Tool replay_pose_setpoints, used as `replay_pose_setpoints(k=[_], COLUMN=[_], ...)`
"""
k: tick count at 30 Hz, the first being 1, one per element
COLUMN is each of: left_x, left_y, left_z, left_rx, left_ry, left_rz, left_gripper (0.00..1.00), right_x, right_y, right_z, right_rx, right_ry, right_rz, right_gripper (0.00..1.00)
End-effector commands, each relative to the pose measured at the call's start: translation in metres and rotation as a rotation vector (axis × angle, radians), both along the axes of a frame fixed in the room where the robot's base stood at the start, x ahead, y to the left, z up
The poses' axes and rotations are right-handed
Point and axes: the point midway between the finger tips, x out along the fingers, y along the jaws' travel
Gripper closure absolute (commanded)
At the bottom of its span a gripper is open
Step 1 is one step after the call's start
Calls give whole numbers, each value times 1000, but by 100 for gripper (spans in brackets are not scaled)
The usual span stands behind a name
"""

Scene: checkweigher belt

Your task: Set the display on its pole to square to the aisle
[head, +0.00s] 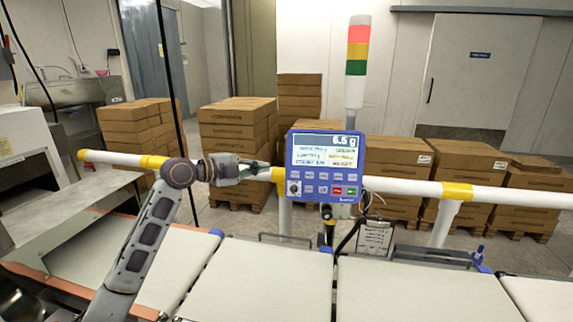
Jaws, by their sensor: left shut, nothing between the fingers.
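The display (325,166) is a blue-framed unit with a lit screen reading 6.5 g and rows of buttons below it. It stands in front of the white and yellow horizontal rail, and its face is turned mostly toward me. Its pole is largely hidden behind it. My left gripper (262,169) is shut and empty, just left of the display's left edge at about mid-height. I cannot tell whether the fingertips touch the display. My right gripper is not in view.
A white rail (500,196) with yellow bands runs across behind the belts. Pale conveyor belts (265,280) lie in front. A red, orange and green signal light (357,52) rises behind the display. Stacked cartons (237,140) stand at the back. A clipboard-like plate (375,238) hangs below the rail.

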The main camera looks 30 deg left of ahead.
Motion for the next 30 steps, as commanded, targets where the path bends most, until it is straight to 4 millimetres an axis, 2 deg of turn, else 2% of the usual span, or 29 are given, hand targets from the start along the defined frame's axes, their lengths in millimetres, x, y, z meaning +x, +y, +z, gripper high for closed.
replay_pose_setpoints(k=[8,18,25,30], left_x=[11,43,68,85], left_y=[-5,-22,-34,-42], left_z=[-1,-7,-12,-17], left_rx=[-1,-4,-3,-5], left_ry=[0,-1,0,0], left_rz=[0,-1,-1,0], left_gripper=[100,100,100,100], right_x=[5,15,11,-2], right_y=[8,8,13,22], right_z=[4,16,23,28], right_rx=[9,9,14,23], right_ry=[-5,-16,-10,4], right_rz=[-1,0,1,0], right_gripper=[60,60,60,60])
